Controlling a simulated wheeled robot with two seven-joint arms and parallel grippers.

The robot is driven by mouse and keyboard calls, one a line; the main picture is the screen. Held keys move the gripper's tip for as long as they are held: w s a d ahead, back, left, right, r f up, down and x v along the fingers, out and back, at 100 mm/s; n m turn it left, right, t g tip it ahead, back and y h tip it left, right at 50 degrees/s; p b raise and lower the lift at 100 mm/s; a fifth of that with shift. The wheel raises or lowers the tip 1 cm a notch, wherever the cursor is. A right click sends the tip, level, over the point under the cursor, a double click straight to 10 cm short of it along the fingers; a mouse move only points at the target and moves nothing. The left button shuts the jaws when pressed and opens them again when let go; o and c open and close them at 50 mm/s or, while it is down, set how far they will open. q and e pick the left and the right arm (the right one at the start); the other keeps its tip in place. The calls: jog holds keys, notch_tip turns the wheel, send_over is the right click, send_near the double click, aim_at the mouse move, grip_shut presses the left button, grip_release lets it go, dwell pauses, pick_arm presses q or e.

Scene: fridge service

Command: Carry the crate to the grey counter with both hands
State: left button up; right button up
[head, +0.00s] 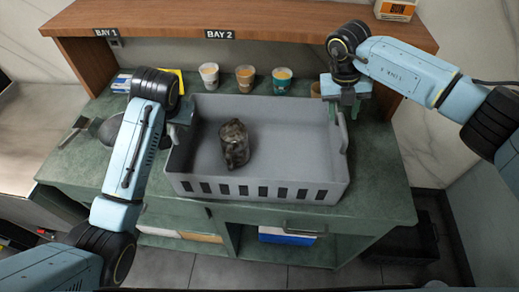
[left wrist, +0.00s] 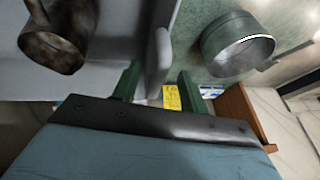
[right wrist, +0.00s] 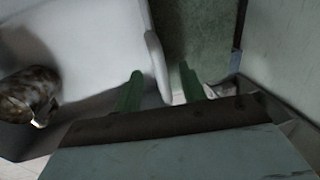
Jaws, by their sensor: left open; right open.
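The grey crate (head: 300,165) sits on the green counter, with a row of slots along its near wall. My left gripper (head: 183,115) is open at the crate's left end. In the left wrist view its green fingers lie on either side of the crate's end wall (left wrist: 158,58). My right gripper (head: 346,107) is open at the right end. In the right wrist view its fingers lie on either side of the crate's raised end grip (right wrist: 156,62). Contact cannot be told.
Several cups, one of them white (head: 209,75), stand behind the crate. A wooden shelf (head: 270,22) with bay labels runs above. A metal pan (left wrist: 238,45) and a spatula (head: 75,128) lie left. Green counter (head: 385,170) is bare at the right.

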aim_at(342, 119)
pick_arm(q)
jog(key=shift+x, duration=2.2)
pick_arm(e)
jog(key=shift+d+f, duration=0.2)
jog(key=shift+f, duration=0.9)
jog(key=shift+d+f, duration=0.2)
jog(key=shift+f, duration=0.9)
pick_arm(q)
grip_shut()
pick_arm(e)
grip_shut()
pick_arm(q)
jog(key=shift+r, duration=0.1)
pick_arm(e)
jog(key=shift+r, duration=0.15)
